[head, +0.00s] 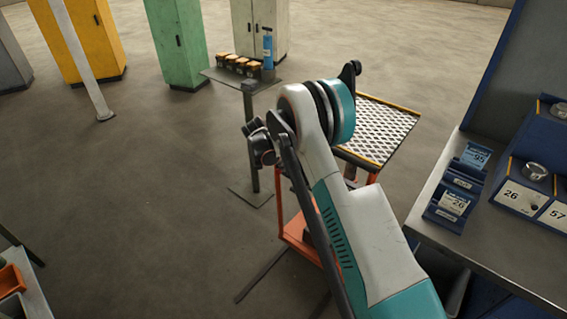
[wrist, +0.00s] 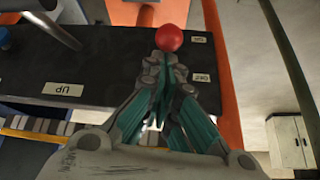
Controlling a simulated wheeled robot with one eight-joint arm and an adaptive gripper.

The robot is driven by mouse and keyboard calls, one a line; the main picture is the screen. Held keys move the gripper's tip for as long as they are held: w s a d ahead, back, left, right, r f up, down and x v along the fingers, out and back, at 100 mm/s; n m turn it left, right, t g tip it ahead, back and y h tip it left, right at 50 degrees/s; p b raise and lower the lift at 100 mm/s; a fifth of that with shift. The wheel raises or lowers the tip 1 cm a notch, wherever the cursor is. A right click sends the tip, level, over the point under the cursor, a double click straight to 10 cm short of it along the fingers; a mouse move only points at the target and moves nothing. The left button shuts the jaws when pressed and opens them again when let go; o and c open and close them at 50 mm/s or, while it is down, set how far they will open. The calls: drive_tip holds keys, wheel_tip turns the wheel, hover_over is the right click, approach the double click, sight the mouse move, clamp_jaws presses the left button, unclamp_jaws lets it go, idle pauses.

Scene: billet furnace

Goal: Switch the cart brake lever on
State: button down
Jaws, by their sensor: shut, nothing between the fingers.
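In the wrist view, a red ball knob (wrist: 169,38), apparently the end of the brake lever, stands just beyond my gripper's tips. Its shaft is hidden, so I cannot tell the lever's tilt. My gripper (wrist: 168,62) is shut and empty, with its tips close below the knob; I cannot tell whether they touch. Two small pale labels, an upper one (wrist: 196,39) and a lower one (wrist: 200,77), sit right of the knob on a dark panel (wrist: 120,68). In the head view, the orange cart (head: 300,232) with a mesh top is partly behind my arm, and my gripper is hidden.
In the wrist view, an orange post (wrist: 228,75) is close on the right, and a blue knob (wrist: 4,38) is at the far left. In the head view, a bench (head: 490,253) with blue holders is at right, and a small stand (head: 225,76) is behind.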

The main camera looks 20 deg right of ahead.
sight(278, 171)
drive_tip(key=shift+s+a+f+h+b, duration=0.1)
drive_tip(key=shift+a+f+h+b, duration=0.05)
drive_tip(key=shift+a+h+b, duration=0.2)
drive_tip(key=shift+s+f+t+h, duration=0.15)
drive_tip(key=shift+t+h, duration=0.1)
drive_tip(key=shift+t, duration=0.15)
drive_tip(key=shift+a+f+b, duration=0.1)
drive_tip(key=shift+b, duration=0.25)
drive_tip(key=shift+s+a+f+b, duration=0.35)
drive_tip(key=shift+a+f+b, duration=0.1)
drive_tip(key=shift+f+b, duration=0.2)
drive_tip(key=shift+s+a+f+b, duration=0.3)
drive_tip(key=shift+a+f+b, duration=0.15)
drive_tip(key=shift+b, duration=0.25)
drive_tip(key=shift+r, duration=0.1)
drive_tip(key=shift+d, duration=0.1)
